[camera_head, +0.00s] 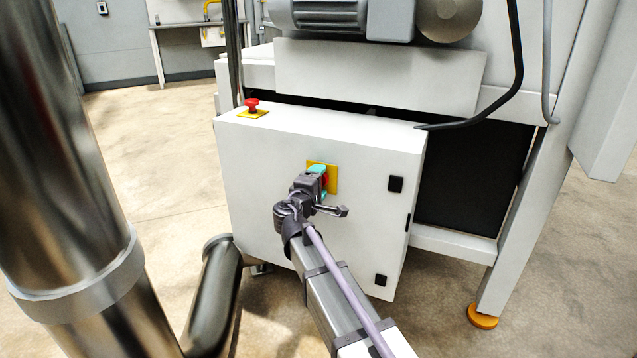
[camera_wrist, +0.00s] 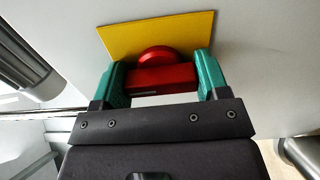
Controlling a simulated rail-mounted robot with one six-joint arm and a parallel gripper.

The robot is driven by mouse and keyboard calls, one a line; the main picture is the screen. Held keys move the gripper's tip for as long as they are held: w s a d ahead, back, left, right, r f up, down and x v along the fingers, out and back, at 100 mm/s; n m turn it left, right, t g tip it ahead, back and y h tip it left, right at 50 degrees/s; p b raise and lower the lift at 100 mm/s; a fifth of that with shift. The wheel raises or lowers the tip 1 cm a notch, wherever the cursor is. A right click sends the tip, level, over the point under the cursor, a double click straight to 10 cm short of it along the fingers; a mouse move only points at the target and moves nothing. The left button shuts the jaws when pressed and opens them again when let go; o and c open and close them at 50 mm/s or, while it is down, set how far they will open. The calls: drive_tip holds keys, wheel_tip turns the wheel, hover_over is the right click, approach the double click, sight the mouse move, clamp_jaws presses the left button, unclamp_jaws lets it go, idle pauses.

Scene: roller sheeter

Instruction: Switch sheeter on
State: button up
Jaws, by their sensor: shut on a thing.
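The sheeter's white control box (camera_head: 270,190) stands below the machine body. On its front is a yellow plate (camera_head: 334,179), also in the wrist view (camera_wrist: 160,35), bearing a red rotary switch (camera_wrist: 163,77). My gripper (camera_head: 318,180) is at this switch. In the wrist view its teal fingers (camera_wrist: 162,80) stand on either side of the red handle, gripping it close to the plate. In the head view the gripper hides most of the switch.
A red emergency button (camera_head: 252,104) on a yellow base sits on top of the box at the left. A black cable (camera_head: 519,70) hangs at the right. The machine's leg (camera_head: 515,220) stands right of the box. Open floor (camera_head: 150,150) lies to the left.

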drive_tip(key=shift+m, duration=0.4)
drive_tip(key=o, duration=0.9)
drive_tip(key=shift+o, duration=0.2)
drive_tip(key=shift+s, duration=0.1)
drive_tip(key=v, duration=1)
drive_tip(key=shift+s+a, duration=0.2)
drive_tip(key=shift+s, duration=0.15)
